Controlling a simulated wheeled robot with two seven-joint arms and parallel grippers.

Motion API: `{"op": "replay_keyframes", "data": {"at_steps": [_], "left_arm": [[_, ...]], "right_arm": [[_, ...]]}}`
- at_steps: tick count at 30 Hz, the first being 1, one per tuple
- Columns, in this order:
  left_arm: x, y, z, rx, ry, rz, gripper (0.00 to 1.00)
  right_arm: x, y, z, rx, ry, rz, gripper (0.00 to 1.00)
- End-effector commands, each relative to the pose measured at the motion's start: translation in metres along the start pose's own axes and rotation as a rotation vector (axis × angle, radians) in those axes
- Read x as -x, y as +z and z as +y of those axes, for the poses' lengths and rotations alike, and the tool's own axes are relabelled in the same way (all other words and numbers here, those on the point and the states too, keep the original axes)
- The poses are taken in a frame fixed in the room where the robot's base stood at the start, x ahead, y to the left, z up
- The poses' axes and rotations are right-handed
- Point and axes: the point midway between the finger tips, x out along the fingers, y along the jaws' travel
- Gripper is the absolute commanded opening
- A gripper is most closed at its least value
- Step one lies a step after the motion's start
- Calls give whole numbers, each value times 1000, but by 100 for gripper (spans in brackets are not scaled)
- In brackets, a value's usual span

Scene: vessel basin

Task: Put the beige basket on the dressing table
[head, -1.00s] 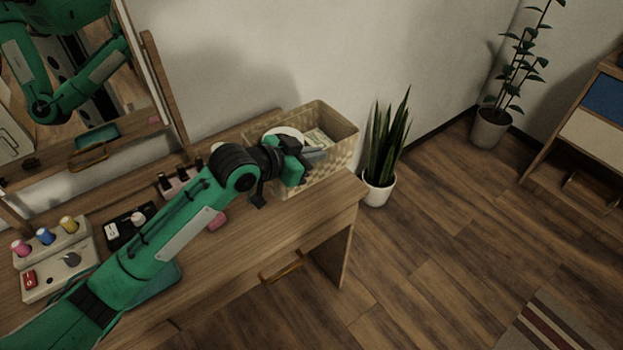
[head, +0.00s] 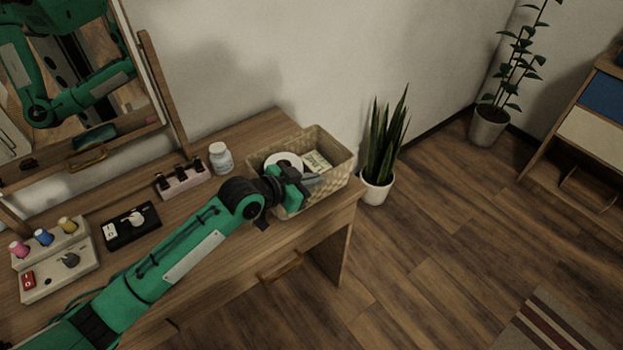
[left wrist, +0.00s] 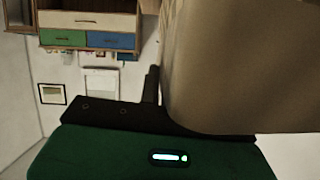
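The beige woven basket (head: 335,172) is over the right end of the wooden dressing table (head: 215,277) in the head view, upright. It looks to be resting on the top or very close to it; my arm and gripper hide part of its near side. A white roll and a pale packet lie inside it. My left gripper (head: 305,180) is at the basket's near-left rim and appears shut on its wall, with a finger showing inside. In the left wrist view the basket's beige wall (left wrist: 235,65) fills the upper right, against a dark finger. My right gripper is not in view.
A white bottle (head: 221,158) and a pink holder (head: 182,180) stand left of the basket. A black box (head: 131,225) and a tray with coloured spools (head: 55,262) are farther left. A mirror (head: 85,75) stands behind. A potted plant (head: 377,188) stands close right of the table.

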Motion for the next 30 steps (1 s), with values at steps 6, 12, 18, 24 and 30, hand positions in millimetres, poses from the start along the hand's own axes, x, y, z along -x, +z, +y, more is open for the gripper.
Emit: {"op": "replay_keyframes", "data": {"at_steps": [6, 12, 18, 24, 30], "left_arm": [[0, 0, 0, 0, 0, -1, 25], [1, -2, 0, 0, 0, -1, 25], [21, 0, -1, -3, -1, -1, 25], [62, 0, -1, -4, -2, -3, 25], [97, 0, -1, -3, -2, -3, 25]], "right_arm": [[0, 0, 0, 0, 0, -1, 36], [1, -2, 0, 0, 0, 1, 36], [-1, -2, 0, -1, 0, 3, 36], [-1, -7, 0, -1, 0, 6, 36], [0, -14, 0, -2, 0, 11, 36]]}}
